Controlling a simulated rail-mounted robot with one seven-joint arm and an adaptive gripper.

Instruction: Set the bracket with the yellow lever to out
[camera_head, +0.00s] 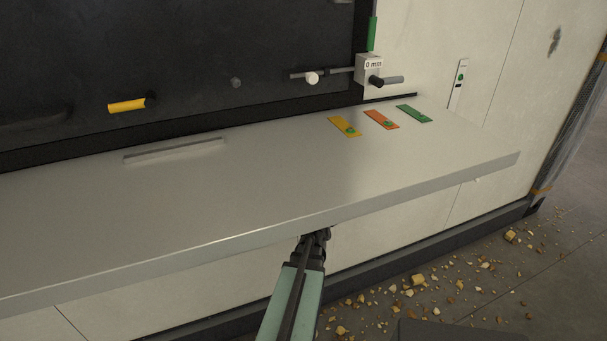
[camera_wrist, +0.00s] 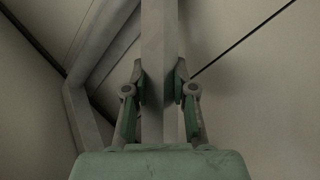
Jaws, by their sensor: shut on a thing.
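My gripper (camera_head: 316,236) is at the front edge of the grey shelf (camera_head: 230,195), with its tip partly hidden under that edge. In the wrist view, my gripper (camera_wrist: 161,88) has one finger on each side of a straight grey bar (camera_wrist: 159,35) and is shut on it. A bent grey brace (camera_wrist: 100,68) runs beside the bar on the left; the two look like parts of a bracket under the shelf. No yellow lever shows in the wrist view. A yellow handle (camera_head: 127,105) sticks out of the dark panel in the head view; I cannot tell whether it belongs to the bracket.
Yellow (camera_head: 344,127), orange (camera_head: 381,119) and green (camera_head: 413,114) tags lie on the shelf's right part. A block marked "0 mm" (camera_head: 368,69) with knobs stands behind them. Yellowish rubble (camera_head: 418,280) covers the floor at the lower right. Most of the shelf top is clear.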

